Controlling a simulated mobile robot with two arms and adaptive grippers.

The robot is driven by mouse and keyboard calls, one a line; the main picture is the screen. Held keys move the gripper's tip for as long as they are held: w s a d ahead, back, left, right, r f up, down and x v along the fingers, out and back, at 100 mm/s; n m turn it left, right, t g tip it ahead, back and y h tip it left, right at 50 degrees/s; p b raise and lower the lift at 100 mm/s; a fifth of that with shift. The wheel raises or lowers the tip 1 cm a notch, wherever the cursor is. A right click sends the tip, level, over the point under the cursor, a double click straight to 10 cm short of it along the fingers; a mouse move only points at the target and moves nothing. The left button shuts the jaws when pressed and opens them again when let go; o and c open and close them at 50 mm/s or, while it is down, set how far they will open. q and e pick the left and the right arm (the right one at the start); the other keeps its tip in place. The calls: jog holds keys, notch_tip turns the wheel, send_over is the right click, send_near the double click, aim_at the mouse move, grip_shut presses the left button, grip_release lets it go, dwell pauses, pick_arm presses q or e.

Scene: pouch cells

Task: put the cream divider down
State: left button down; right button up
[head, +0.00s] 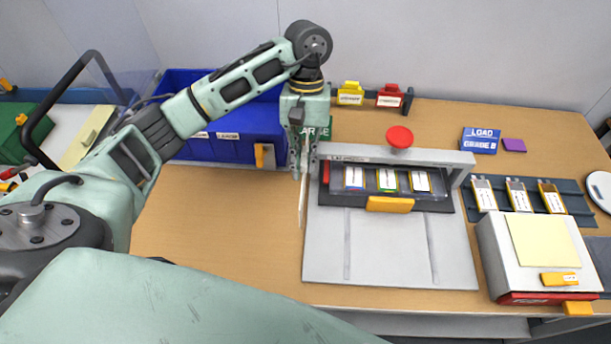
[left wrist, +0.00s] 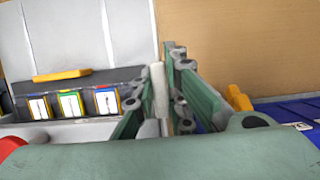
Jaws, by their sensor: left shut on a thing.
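My left gripper (head: 303,165) points down just left of the grey press-like fixture and is shut on the cream divider (head: 302,203). The divider is a thin pale sheet, seen nearly edge-on and hanging upright below the fingers. In the left wrist view the divider (left wrist: 159,90) shows as a narrow cream strip between the green fingers (left wrist: 163,88). Whether its lower edge touches the table cannot be told. My right gripper is not in view.
The grey fixture (head: 330,245) holds several pouch cells under a bar with a red knob (head: 399,137). Blue bins (head: 235,150) stand behind left. A white box (head: 500,265) and a rack of cells (head: 563,208) are at right. Bare table (head: 215,235) lies left of the fixture.

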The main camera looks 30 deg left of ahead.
pick_arm(q)
notch_tip(320, 180, down, 3)
jog(key=shift+r, duration=0.2)
jog(key=shift+f+p, duration=0.85)
jog(key=shift+f, duration=1.6)
jog(key=c, duration=2.3)
grip_release()
jog(key=shift+b, duration=0.3)
jog(key=o, duration=0.5)
